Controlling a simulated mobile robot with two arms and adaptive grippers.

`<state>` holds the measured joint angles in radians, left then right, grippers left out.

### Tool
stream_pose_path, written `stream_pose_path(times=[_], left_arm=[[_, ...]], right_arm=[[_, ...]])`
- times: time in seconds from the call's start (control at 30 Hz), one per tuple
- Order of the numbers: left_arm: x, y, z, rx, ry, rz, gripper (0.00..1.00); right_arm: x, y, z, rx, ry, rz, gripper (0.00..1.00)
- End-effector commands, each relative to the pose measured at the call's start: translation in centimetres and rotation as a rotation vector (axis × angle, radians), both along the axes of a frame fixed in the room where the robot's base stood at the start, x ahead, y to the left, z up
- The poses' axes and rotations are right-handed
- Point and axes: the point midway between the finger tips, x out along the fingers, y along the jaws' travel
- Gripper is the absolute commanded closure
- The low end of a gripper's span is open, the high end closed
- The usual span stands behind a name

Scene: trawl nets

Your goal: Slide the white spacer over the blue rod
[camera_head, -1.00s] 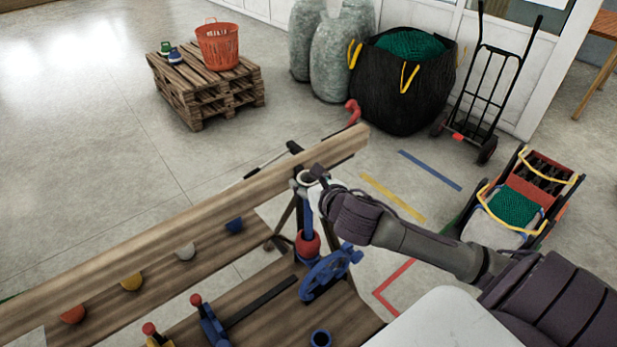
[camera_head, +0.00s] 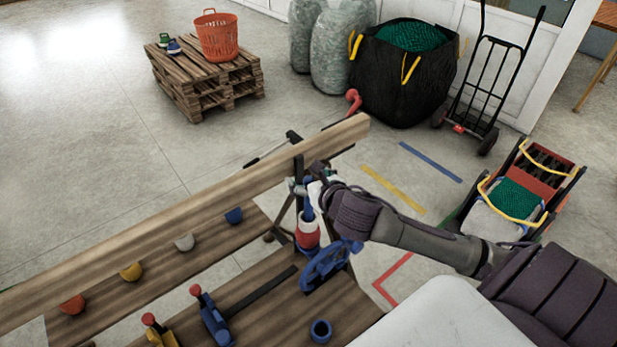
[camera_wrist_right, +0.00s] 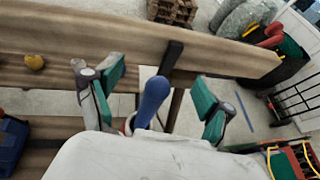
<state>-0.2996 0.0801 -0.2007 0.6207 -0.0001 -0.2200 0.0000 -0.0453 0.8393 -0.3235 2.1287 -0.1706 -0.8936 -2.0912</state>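The blue rod (camera_head: 308,205) stands upright beside the wooden beam, and its tip shows in the right wrist view (camera_wrist_right: 152,98). The white spacer (camera_head: 308,229) is around the rod, low down, just above a red piece (camera_head: 307,242). My right gripper (camera_head: 310,188) is at the rod's upper part, above the spacer and apart from it. In the right wrist view its green-padded fingers (camera_wrist_right: 160,100) are spread wide on either side of the rod, with nothing held. My left gripper is not in view.
The long wooden beam (camera_head: 190,204) runs behind the rod. A blue clamp-like part (camera_head: 330,265) is close to the rod's right. A blue ring (camera_head: 321,331) and red-knobbed clamps (camera_head: 212,318) are on the lower board. Coloured half-round pegs (camera_head: 184,242) line the upper board.

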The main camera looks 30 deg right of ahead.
Motion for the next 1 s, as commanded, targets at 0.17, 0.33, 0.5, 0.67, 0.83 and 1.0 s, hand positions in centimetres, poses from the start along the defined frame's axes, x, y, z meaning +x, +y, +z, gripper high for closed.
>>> stream_pose_path(times=[0.17,0.33,0.5,0.67,0.83,1.0], left_arm=[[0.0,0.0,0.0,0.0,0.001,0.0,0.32],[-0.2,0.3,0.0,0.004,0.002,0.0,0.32],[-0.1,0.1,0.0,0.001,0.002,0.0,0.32],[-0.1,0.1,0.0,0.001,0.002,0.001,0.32],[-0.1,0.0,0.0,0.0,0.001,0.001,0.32],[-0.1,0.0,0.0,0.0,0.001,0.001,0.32]], right_arm=[[0.0,0.0,0.0,0.0,0.0,0.0,0.17],[-0.5,0.0,0.2,-0.002,0.001,0.001,0.17],[-2.9,0.4,1.1,-0.003,0.002,0.003,0.17],[-5.3,0.7,2.1,-0.003,0.002,0.002,0.17],[-6.7,0.9,2.8,-0.001,0.001,0.0,0.17],[-6.9,0.9,2.9,0.0,0.0,-0.001,0.17]])
